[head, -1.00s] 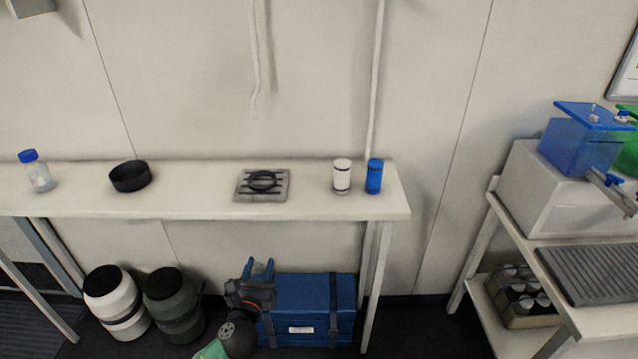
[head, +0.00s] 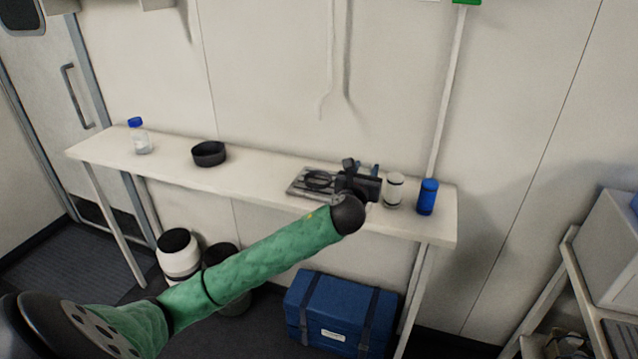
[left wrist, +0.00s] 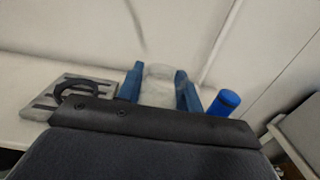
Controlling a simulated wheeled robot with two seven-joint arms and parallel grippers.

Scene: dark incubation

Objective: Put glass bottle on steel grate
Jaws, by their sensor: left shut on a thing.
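My left gripper (head: 366,168) is over the right part of the white table, just right of the steel grate (head: 301,184). In the left wrist view, the blue fingers of my left gripper (left wrist: 160,85) are closed on a pale, see-through thing, which looks like a clear glass bottle (left wrist: 159,88). Its lower part is hidden, and I cannot make it out in the head view. The grate also shows in the left wrist view (left wrist: 42,103), with a black ring on it. Another clear bottle with a blue cap (head: 141,140) stands at the table's far left. My right gripper is not in view.
A white jar (head: 394,191) and a blue jar (head: 427,197) stand close to the right of my left gripper. A black dish (head: 208,154) is left of the grate on the table (head: 255,166). A blue case (head: 341,310) is on the floor below.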

